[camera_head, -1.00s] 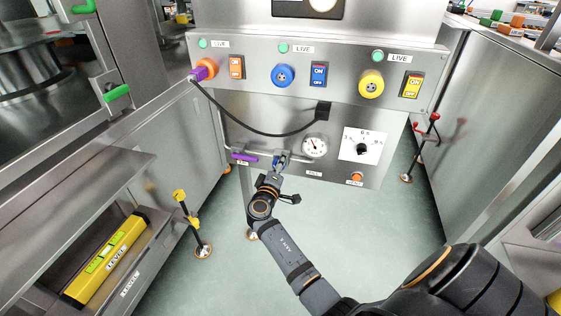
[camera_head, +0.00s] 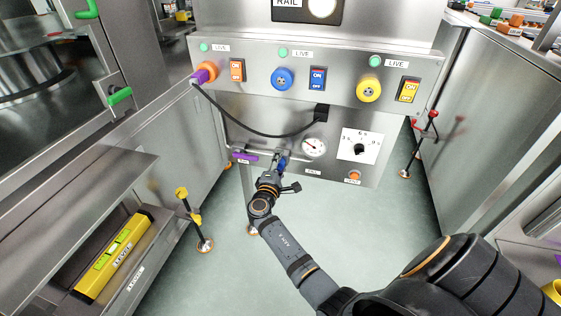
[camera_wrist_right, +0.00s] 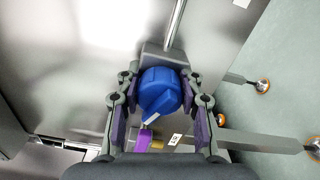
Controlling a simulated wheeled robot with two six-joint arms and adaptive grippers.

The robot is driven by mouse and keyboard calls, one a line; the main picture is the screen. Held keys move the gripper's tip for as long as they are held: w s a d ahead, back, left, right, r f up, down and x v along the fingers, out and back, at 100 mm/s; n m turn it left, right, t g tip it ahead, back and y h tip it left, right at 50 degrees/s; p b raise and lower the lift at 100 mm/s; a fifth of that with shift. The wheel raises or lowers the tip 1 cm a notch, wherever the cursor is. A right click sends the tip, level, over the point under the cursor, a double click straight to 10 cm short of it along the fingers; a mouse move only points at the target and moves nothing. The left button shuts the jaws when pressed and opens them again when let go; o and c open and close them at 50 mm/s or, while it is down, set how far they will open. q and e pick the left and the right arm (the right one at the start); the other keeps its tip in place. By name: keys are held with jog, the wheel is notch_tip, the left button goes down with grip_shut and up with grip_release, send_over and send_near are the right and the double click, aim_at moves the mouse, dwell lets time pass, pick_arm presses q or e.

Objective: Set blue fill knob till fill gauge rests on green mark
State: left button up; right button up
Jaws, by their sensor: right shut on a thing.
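The blue fill knob (camera_wrist_right: 160,90) sits between the fingers of my right gripper (camera_wrist_right: 158,96) in the wrist view. The fingers are shut on its two sides, and a white pointer strip shows on the knob. In the head view the knob (camera_head: 283,162) is a small blue spot, mostly hidden by my right gripper (camera_head: 280,168) at the lower panel. The round white fill gauge (camera_head: 314,147) is just right of the knob. Its needle seems to lie toward the left, but the face is too small to read and I cannot make out a green mark. My left gripper is not in view.
A purple handle (camera_head: 244,157) is left of the knob on the pipe. A white dial plate with a black knob (camera_head: 359,149) and an orange button (camera_head: 354,177) are to the right. A black cable (camera_head: 262,134) hangs above. The floor below is open.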

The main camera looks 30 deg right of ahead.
aim_at(278, 168)
dwell(0.4)
jog(key=o, duration=1.2)
jog(key=shift+w, duration=0.1)
jog(key=v, duration=0.7)
jog(key=shift+s+a, duration=0.2)
jog(key=shift+s, duration=0.05)
